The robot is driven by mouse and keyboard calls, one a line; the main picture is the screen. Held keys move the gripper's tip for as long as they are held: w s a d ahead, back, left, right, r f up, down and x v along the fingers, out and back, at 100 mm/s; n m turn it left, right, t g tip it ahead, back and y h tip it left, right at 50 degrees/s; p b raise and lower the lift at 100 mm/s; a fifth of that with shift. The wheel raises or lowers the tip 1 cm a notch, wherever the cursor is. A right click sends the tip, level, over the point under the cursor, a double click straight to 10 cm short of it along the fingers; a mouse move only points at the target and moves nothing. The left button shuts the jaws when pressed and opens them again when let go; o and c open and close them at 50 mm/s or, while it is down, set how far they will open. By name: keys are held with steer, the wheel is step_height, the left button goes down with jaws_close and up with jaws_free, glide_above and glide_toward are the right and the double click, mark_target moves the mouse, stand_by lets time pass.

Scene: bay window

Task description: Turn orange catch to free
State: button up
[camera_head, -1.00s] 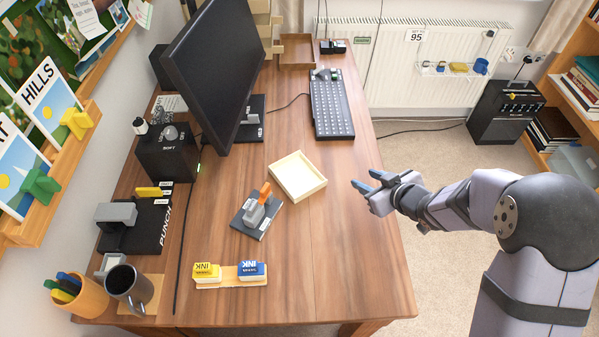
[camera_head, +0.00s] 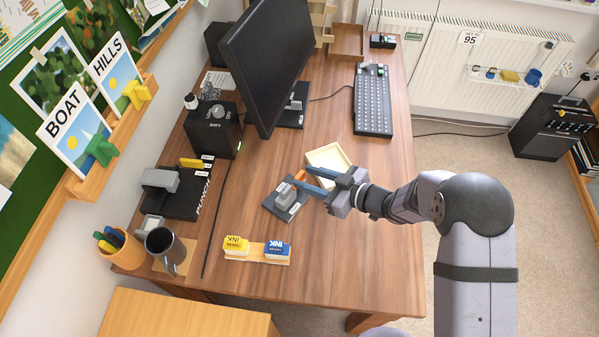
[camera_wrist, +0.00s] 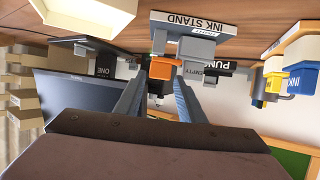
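The orange catch (camera_head: 300,176) is on the grey ink stand (camera_head: 285,193), which sits on a dark base plate on the desk. In the wrist view the catch (camera_wrist: 160,74) shows as an orange block by the grey stand body (camera_wrist: 196,47), under the label "INK STAND". My gripper (camera_head: 301,176) is open, with its two blue-grey fingers apart at the stand. In the wrist view the fingertips (camera_wrist: 161,80) are on either side of the catch; I cannot tell whether they touch it. Part of the catch's mount is hidden.
A cream tray (camera_head: 337,160) lies just behind my gripper. Yellow and blue ink blocks (camera_head: 277,249) stand on a wooden strip in front. A monitor (camera_head: 265,65), keyboard (camera_head: 372,100), hole punch (camera_head: 160,182) and dark mug (camera_head: 165,248) are around. The desk's right front is clear.

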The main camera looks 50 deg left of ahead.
mark_target(299, 175)
steer(key=shift+p+x, duration=0.35)
steer(key=shift+x, duration=1.5)
steer(key=c, duration=0.8)
steer(key=shift+o, duration=0.2)
steer(key=shift+m+t, duration=0.4)
steer(key=shift+t, duration=0.1)
steer(key=shift+s+a+f+m+t+y+b, duration=0.1)
steer(key=shift+m+t+y+b, duration=0.05)
steer(key=shift+m+t+b, duration=0.55)
steer(key=shift+a+m+t+y+b, duration=0.15)
steer(key=shift+m+t+b, duration=0.3)
steer(key=shift+m+t, duration=0.35)
steer(key=shift+m+t+b, duration=0.95)
steer(key=shift+m+t, duration=0.15)
steer(key=shift+t, duration=0.4)
